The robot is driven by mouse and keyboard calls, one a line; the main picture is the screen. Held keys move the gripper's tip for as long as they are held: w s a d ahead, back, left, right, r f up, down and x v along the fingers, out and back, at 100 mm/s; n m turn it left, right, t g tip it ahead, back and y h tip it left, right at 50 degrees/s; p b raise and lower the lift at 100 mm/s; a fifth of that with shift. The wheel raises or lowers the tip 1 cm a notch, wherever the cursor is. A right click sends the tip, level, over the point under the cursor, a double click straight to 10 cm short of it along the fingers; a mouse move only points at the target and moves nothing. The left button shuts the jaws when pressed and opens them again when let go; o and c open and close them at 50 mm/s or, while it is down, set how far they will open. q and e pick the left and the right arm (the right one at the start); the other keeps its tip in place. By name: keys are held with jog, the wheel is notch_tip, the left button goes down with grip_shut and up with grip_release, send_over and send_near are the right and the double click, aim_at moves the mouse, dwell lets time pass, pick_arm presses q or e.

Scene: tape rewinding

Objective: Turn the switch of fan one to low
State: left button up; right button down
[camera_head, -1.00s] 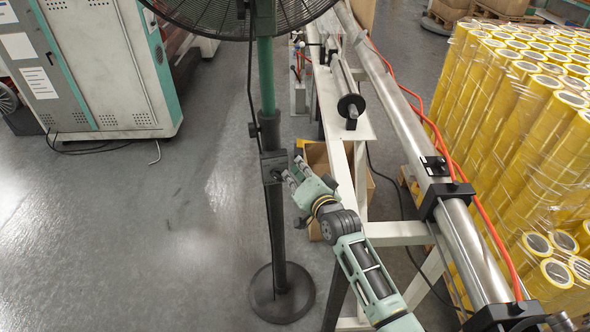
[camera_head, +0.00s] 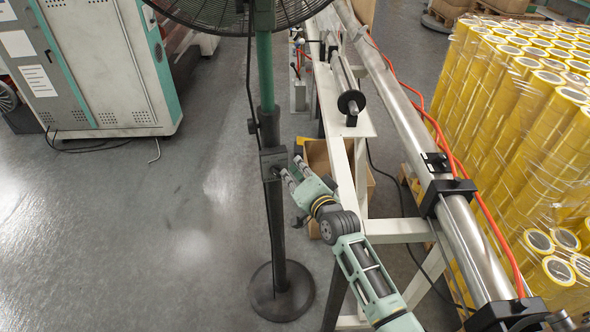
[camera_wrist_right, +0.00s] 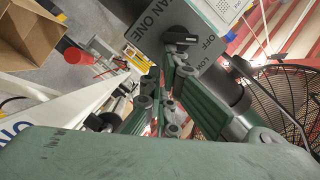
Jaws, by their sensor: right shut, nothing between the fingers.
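Fan one is a pedestal fan with a dark wire guard (camera_head: 235,15) and a thin pole (camera_head: 266,75). Its grey switch box (camera_head: 272,163) sits partway up the pole. In the right wrist view the box (camera_wrist_right: 147,38) reads "FAN ONE", with "OFF" and "LOW" beside a black knob (camera_wrist_right: 181,38). My right gripper (camera_head: 292,172) is at the right side of the box, its fingers pointing at it. In the wrist view its fingertips (camera_wrist_right: 177,66) are shut and empty just below the knob. Whether they touch it I cannot tell. My left gripper is not in view.
A white machine frame with a long metal shaft (camera_head: 395,100) and orange hoses stands right of the fan. A cardboard box (camera_head: 318,155) lies behind my right gripper. Wrapped yellow tape rolls (camera_head: 510,110) are at the right. The floor left of the fan is clear; a cabinet (camera_head: 95,60) stands beyond.

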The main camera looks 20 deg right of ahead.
notch_tip(320, 180, down, 3)
jog(key=m+t+y+b, duration=0.1)
jog(key=m+b, duration=0.3)
jog(key=b, duration=0.1)
jog(key=shift+a+m, duration=0.15)
jog(key=shift+m, duration=0.25)
jog(key=shift+a+b, duration=0.1)
jog(key=shift+b, duration=0.25)
